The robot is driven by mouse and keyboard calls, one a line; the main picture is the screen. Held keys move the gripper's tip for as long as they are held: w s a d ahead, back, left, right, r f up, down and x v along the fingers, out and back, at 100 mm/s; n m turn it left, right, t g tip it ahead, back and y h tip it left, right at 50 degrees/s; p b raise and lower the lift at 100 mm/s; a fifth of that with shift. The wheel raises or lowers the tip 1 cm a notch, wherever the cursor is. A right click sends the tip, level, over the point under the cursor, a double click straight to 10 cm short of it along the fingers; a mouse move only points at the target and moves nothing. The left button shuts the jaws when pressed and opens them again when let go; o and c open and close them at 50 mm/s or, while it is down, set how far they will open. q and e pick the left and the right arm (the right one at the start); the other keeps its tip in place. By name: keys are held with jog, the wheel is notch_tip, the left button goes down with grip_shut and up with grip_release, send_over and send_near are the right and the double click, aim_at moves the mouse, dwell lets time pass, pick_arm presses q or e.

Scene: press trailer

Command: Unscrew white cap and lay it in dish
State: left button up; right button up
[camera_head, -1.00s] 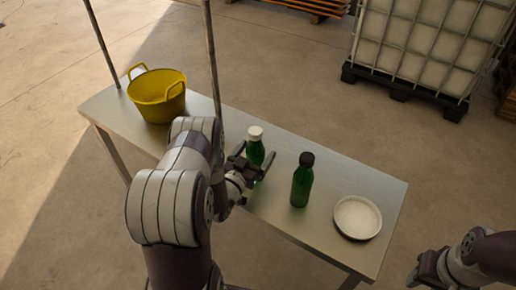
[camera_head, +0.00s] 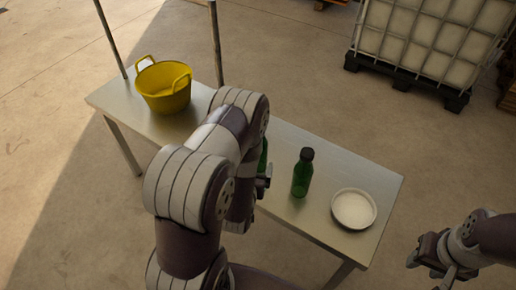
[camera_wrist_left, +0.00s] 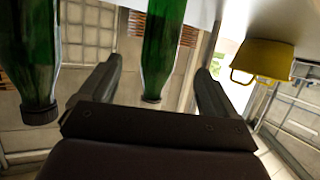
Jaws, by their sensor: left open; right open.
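The white-capped green bottle (camera_head: 263,157) stands mid-table, mostly hidden behind my left arm in the head view; its white cap shows in neither current view. In the left wrist view, where things appear upside down, a green bottle (camera_wrist_left: 163,45) lies between the fingers of my open left gripper (camera_wrist_left: 158,68). Whether they touch it, I cannot tell. In the head view only a bit of the left gripper (camera_head: 264,181) shows. The round white dish (camera_head: 354,208) is empty at the table's right end. My right gripper (camera_head: 428,255) is open and empty, right of the table.
A dark-capped green bottle (camera_head: 302,174) stands between the left gripper and the dish; it also shows in the left wrist view (camera_wrist_left: 32,50). A yellow tub (camera_head: 164,86) sits at the table's far left, near two upright poles. A caged white tank (camera_head: 430,40) stands on the floor behind.

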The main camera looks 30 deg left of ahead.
pick_arm(q)
jog(key=x, duration=0.7)
jog(key=f+b+x, duration=0.1)
jog(key=x, duration=0.2)
jog(key=shift+f, duration=0.1)
jog(key=shift+c, duration=0.7)
jog(key=c, duration=1.2)
notch_tip(320, 180, up, 10)
jog(key=shift+r+p, duration=0.1)
jog(key=shift+p, duration=0.9)
jog(key=shift+c, duration=0.2)
